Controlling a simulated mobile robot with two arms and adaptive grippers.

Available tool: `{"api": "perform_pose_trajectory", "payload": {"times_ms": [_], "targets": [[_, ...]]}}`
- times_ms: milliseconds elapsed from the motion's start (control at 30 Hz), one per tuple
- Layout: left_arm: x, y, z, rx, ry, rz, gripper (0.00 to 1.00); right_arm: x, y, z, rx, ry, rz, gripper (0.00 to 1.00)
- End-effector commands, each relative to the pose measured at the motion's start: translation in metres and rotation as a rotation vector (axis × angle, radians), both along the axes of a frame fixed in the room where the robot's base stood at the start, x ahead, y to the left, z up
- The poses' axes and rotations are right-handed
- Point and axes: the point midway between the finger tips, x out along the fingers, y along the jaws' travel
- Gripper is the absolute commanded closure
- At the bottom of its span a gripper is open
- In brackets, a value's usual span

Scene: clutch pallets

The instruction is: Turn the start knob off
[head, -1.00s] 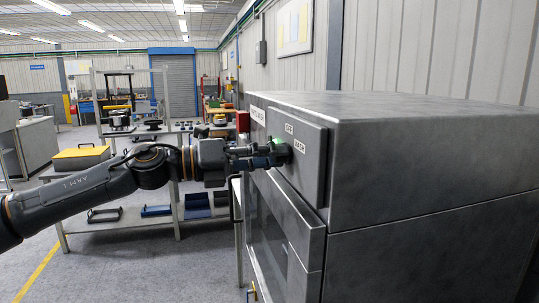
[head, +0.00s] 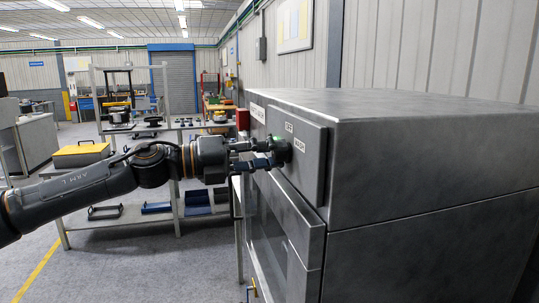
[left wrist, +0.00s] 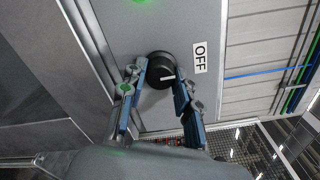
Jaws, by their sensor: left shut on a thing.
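The start knob (left wrist: 158,72) is a round black knob with a white pointer line on the machine's front panel (left wrist: 205,22). In the left wrist view its pointer faces right, toward the side with the white OFF label (left wrist: 200,57). In the head view the knob (head: 284,151) is dark and partly hidden by my fingers, beside the OFF (head: 289,127) and WASH labels. My left gripper (head: 272,154) is shut on the knob, with one finger on each side of it in the left wrist view (left wrist: 157,88). My right gripper is not in view.
The large grey metal machine (head: 430,120) fills the right side. A green light (left wrist: 139,1) glows on its panel. A shelf table (head: 130,220) with trays and a yellow-lidded box (head: 81,154) stands behind my left arm. Open floor lies at the lower left.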

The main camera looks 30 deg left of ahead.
Motion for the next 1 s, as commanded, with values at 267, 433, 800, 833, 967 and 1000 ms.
{"api": "perform_pose_trajectory", "payload": {"times_ms": [267, 433, 800, 833, 967, 1000], "targets": [[0.0, 0.0, 0.0, 0.0, 0.0, 0.0, 0.46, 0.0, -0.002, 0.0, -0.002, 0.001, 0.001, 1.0], [0.0, 0.0, 0.0, 0.0, 0.0, 0.0, 0.46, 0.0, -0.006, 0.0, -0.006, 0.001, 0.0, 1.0], [-0.008, 0.006, 0.002, 0.003, -0.004, 0.001, 0.46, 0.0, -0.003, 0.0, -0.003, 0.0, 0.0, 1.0], [-0.009, 0.007, 0.003, 0.003, -0.004, 0.001, 0.46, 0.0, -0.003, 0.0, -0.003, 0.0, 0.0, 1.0], [-0.014, 0.011, 0.002, 0.004, -0.005, 0.0, 0.46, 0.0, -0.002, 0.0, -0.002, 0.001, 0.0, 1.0], [-0.015, 0.012, 0.002, 0.004, -0.005, 0.0, 0.46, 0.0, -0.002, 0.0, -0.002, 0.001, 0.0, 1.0]]}}
